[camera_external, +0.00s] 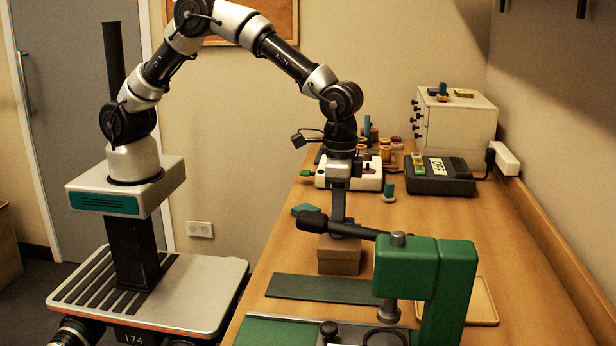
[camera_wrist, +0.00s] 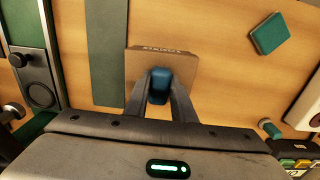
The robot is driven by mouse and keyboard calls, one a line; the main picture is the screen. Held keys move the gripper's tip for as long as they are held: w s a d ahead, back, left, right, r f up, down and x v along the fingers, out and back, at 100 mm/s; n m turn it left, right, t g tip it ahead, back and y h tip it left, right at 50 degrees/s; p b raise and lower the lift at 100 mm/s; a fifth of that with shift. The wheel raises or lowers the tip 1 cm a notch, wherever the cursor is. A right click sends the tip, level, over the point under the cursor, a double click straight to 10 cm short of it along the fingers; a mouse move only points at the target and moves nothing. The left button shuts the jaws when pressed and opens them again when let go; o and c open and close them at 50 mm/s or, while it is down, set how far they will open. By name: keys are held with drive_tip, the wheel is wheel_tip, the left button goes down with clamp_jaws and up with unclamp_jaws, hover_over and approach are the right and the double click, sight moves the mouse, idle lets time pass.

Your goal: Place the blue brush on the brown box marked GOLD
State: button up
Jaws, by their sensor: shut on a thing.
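My gripper (camera_external: 338,222) points straight down above a brown box (camera_external: 338,258) on the table. In the wrist view my gripper (camera_wrist: 160,95) is shut on the blue brush (camera_wrist: 160,80), which stands out over the front part of the brown box (camera_wrist: 186,68). The brush is hidden in the external view behind the black lever and the fingers. I cannot tell whether the brush touches the box top.
A green press (camera_external: 445,285) with a black lever (camera_external: 345,230) stands close in front of the box. A dark green strip (camera_external: 320,288) lies nearer. A teal block (camera_wrist: 270,33) lies beside the box. A white machine (camera_external: 350,175) and black OFF unit (camera_external: 440,178) stand behind.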

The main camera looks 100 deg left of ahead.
drive_tip(key=shift+f, duration=0.15)
drive_tip(key=o, duration=1)
